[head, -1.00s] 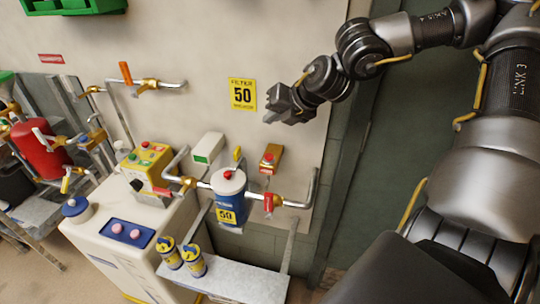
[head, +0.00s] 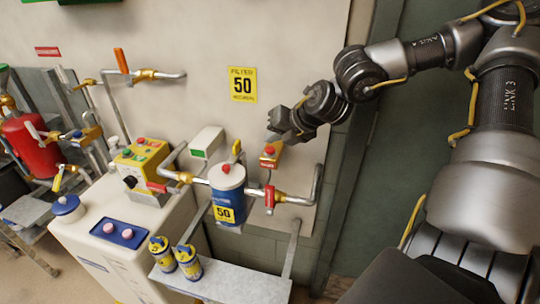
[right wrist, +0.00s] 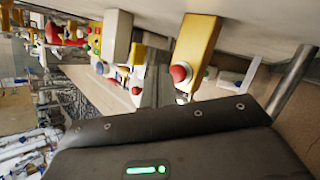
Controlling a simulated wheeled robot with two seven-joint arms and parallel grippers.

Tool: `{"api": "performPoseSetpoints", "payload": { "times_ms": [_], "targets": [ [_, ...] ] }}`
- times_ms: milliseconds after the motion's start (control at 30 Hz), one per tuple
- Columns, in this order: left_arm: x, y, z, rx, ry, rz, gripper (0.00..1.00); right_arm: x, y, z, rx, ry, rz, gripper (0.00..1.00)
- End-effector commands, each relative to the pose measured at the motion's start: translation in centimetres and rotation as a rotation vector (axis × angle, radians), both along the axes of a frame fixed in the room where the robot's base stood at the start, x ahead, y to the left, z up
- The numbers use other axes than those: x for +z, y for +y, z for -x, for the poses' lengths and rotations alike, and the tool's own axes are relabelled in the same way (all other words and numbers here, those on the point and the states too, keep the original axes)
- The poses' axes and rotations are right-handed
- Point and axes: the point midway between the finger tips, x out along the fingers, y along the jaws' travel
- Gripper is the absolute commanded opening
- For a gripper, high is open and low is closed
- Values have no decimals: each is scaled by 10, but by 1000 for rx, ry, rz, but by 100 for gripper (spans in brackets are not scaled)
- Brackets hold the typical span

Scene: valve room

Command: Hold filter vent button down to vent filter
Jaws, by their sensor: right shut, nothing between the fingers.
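The blue filter canister (head: 228,200) with a white lid and a yellow 50 label hangs in the pipe line in the head view. A red button (head: 226,168) sits on its lid. Just above and right of it, an orange-yellow box (head: 271,158) with a red button (head: 270,149) is fixed to the wall. My right gripper (head: 276,127) is shut and empty, just above that box, and appears apart from it. In the right wrist view the yellow box (right wrist: 200,45) and its red button (right wrist: 180,73) show beyond the dark gripper body. My left gripper is out of view.
A red-handled valve (head: 269,196) is on the pipe right of the filter. A white box (head: 206,141) with a green mark is left of the orange box. Two small canisters (head: 187,263) stand on the shelf (head: 240,282) below. A white cabinet (head: 120,265) stands left.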

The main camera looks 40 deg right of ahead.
Motion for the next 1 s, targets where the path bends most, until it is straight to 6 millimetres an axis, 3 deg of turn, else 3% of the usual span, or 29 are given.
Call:
{"api": "performPoseSetpoints", "payload": {
  "times_ms": [1000],
  "targets": [
    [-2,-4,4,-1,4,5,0,-1,0,0,0,0,0,0]
  ]
}}
